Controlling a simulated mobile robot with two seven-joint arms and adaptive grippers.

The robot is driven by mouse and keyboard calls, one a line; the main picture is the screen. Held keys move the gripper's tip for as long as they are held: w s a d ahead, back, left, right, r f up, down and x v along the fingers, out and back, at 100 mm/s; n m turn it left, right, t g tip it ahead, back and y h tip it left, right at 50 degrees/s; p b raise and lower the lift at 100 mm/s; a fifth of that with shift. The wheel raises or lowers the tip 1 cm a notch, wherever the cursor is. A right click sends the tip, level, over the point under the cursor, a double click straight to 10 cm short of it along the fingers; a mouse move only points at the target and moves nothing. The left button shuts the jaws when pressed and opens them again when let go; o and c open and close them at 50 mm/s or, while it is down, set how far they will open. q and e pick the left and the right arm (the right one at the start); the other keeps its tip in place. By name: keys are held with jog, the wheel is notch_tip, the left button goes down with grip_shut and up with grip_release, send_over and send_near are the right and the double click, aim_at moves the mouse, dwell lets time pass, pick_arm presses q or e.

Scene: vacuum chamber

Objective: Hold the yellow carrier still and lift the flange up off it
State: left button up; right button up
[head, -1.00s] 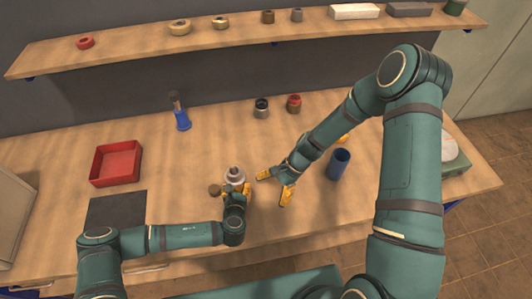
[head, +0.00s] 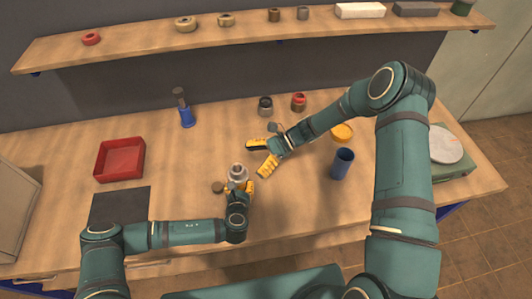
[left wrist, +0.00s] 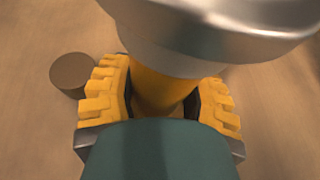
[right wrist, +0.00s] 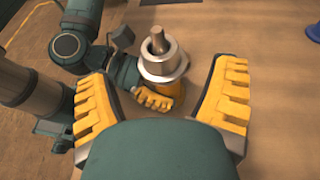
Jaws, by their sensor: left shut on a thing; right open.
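The yellow carrier (left wrist: 158,92) stands upright on the bench, mostly hidden in the head view. My left gripper (head: 240,188) is shut around it; the left wrist view shows a finger on each side. The silver, ring-like flange (head: 238,171) sits on top of the carrier. It fills the top of the left wrist view (left wrist: 215,22) and shows at upper centre in the right wrist view (right wrist: 152,68), with a brown stub at its middle. My right gripper (head: 259,156) is open and empty, up and to the right of the flange, apart from it.
A small brown cylinder (head: 217,187) stands close left of the carrier. A blue cup (head: 343,163) stands to the right. A blue-based tool (head: 186,115), a red tray (head: 120,158) and two small jars (head: 265,106) (head: 298,102) stand farther off. Bare bench lies between them.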

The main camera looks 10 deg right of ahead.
aim_at(242, 167)
jog(key=x, duration=0.6)
jog(key=shift+a+f, duration=0.2)
jog(key=shift+a, duration=0.05)
jog(key=c, duration=1.4)
jog(key=shift+r, duration=4.15)
pick_arm(q)
jog(key=o, duration=1.1)
